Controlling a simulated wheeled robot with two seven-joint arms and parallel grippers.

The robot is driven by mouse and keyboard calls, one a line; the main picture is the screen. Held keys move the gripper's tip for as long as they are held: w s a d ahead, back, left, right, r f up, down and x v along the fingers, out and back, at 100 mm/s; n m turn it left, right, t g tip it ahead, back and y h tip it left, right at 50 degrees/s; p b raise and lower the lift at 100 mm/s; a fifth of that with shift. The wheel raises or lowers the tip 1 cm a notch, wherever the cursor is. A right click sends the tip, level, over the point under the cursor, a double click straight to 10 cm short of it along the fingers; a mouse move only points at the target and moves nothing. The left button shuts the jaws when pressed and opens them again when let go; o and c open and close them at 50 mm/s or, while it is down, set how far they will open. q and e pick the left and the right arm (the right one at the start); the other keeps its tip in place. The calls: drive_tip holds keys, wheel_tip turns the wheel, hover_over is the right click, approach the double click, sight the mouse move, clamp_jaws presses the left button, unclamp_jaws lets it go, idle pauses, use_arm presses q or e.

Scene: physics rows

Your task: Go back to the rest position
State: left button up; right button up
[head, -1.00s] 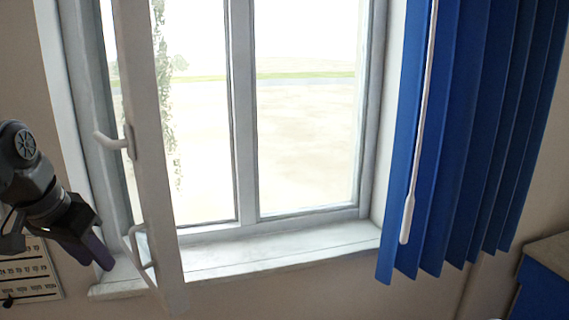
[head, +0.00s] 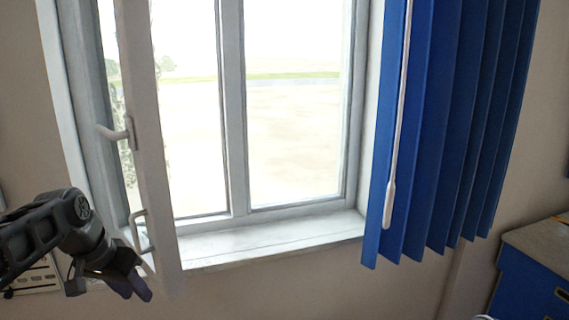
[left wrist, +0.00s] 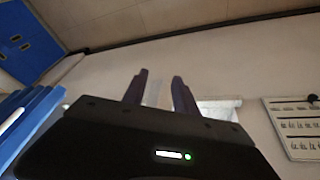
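My left gripper (head: 138,292) is at the lower left of the head view, near the lower end of the open window sash (head: 148,150). It looks empty. The sash is turned inward and has a white handle (head: 118,132). A second, lower handle (head: 143,230) shows just above the gripper. I cannot tell whether the gripper touches the sash. My right gripper is not in view.
A white sill (head: 285,236) runs below the window. Blue vertical blinds (head: 450,120) with a white wand (head: 391,195) hang on the right. A blue cabinet (head: 530,285) stands at the lower right. A wall calendar (left wrist: 298,128) shows in the left wrist view.

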use_arm(q)
drive_tip(key=s+d+f+g+h, duration=0.1)
drive_tip(key=d+f, duration=0.4)
drive_tip(key=f, duration=0.6)
drive_tip(key=s+d+f+n+b, duration=0.15)
drive_tip(key=d+f, duration=0.45)
drive_tip(key=f, duration=0.6)
drive_tip(key=s+d+f+g+h, duration=0.15)
drive_tip(key=d+f, duration=0.35)
drive_tip(key=f, duration=0.6)
drive_tip(key=s+d+f+n, duration=0.1)
drive_tip(key=s+d+f, duration=0.3)
drive_tip(key=s+f, duration=0.3)
drive_tip(key=s+d+f+n, duration=0.1)
drive_tip(key=s+d+f, duration=0.3)
drive_tip(key=s, duration=1)
wheel_tip(320, 180, down, 4)
drive_tip(key=shift+s+r+g+b, duration=0.25)
drive_tip(key=shift+s+g+b, duration=0.1)
drive_tip(key=shift+g, duration=0.1)
drive_tip(key=shift+w+d, duration=0.1)
